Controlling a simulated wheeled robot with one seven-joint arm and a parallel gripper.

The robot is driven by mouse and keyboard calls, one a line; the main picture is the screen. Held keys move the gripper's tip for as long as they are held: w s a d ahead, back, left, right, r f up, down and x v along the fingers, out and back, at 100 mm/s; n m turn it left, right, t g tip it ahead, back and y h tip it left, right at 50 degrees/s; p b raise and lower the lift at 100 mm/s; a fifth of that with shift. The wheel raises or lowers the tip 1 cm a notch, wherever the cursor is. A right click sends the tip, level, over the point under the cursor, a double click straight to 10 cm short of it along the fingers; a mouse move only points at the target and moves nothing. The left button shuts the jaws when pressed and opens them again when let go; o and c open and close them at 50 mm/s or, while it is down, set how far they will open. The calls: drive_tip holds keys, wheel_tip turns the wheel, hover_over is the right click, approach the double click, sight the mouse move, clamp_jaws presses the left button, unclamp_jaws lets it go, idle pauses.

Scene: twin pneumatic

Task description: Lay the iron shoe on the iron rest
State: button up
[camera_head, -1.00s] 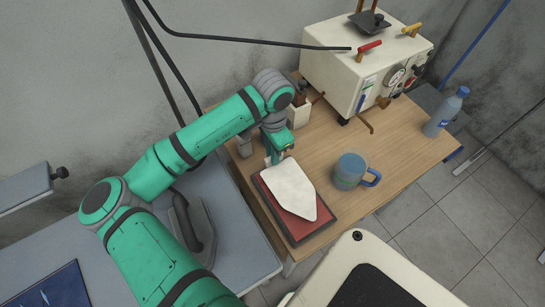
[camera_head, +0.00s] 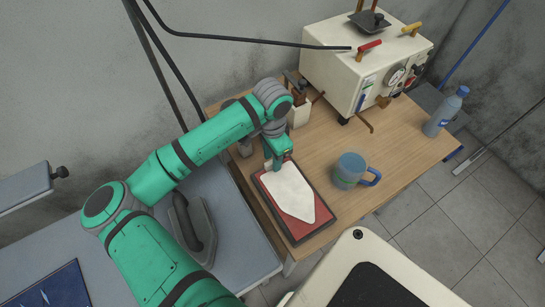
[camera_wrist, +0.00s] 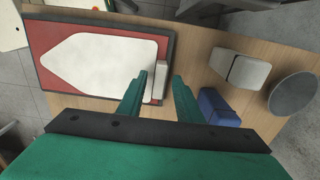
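The iron shoe (camera_head: 289,191), a white pointed plate, lies on the iron rest (camera_head: 305,235), a red pad with a dark frame. In the wrist view the shoe (camera_wrist: 100,62) lies within the frame of the rest (camera_wrist: 38,80), its point to the left and its raised heel edge to the right. My gripper (camera_head: 273,163) is at the heel end of the shoe. In the wrist view my gripper (camera_wrist: 160,76) has its fingers spread on both sides of the heel edge, with visible gaps. Contact below the shoe is hidden.
A blue-grey mug (camera_head: 349,170) stands right of the rest. A white box machine (camera_head: 350,80) and a bottle (camera_head: 445,112) are at the back. A dark iron (camera_head: 190,230) sits on the grey table at left. A blue block (camera_wrist: 218,108) is near my right finger.

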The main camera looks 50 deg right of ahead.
wheel_tip(320, 180, up, 12)
idle(0.5)
idle(0.6)
